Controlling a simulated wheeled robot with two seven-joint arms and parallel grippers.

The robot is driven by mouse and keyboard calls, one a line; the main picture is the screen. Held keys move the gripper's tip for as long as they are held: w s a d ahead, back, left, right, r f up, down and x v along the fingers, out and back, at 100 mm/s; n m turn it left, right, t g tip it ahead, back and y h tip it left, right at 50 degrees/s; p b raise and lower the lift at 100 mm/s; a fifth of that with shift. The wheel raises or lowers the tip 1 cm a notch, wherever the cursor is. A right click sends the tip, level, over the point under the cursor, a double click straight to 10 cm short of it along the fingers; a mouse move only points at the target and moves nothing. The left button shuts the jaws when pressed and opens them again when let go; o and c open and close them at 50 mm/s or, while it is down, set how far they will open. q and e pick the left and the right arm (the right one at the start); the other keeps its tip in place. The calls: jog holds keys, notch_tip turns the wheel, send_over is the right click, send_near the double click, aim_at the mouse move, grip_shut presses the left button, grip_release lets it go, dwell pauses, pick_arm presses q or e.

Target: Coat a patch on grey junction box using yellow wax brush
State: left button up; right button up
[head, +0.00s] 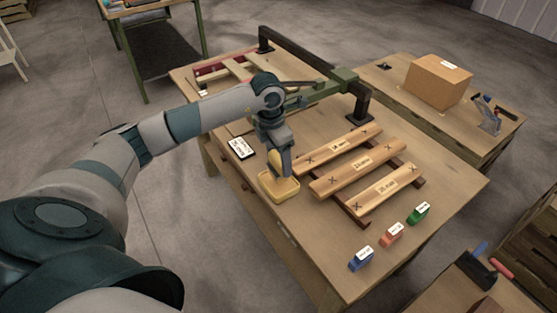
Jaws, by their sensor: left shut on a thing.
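My left gripper (283,163) is over the near left part of the wooden table, pointing down. It is shut on a yellow thing (273,160), which looks like the yellow wax brush and is partly hidden by the gripper. Directly below is a shallow yellow tray (290,193) on the table. The yellow thing reaches down to the tray, but I cannot tell whether they touch. I cannot make out a grey junction box. My right gripper is not in view.
Labelled wooden planks (357,173) lie on dark rails right of the tray. Blue (360,260), orange (391,236) and green (418,215) blocks stand near the front right edge. A dark and green frame (310,93) crosses behind. A cardboard box (437,82) sits on another table.

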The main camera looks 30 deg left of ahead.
pick_arm(q)
jog(key=shift+r+p, duration=0.85)
jog(key=shift+r, duration=1.25)
jog(key=shift+s+d+r+m, duration=0.1)
jog(key=shift+s+d+m, duration=0.05)
jog(key=shift+d+m, duration=0.6)
jog(key=s+d+r+m+g+b, duration=0.1)
jog(key=s+d+m, duration=0.5)
jog(key=m, duration=0.8)
jog(key=s+d+r+m+g+b, duration=0.1)
jog(key=s+d+m, duration=0.5)
jog(key=m, duration=0.9)
jog(key=shift+s+d+r+g+y+b, duration=0.3)
jog(key=shift+s+d+r+b, duration=0.1)
jog(key=shift+d+r+b, duration=0.6)
jog(key=shift+d+r, duration=0.1)
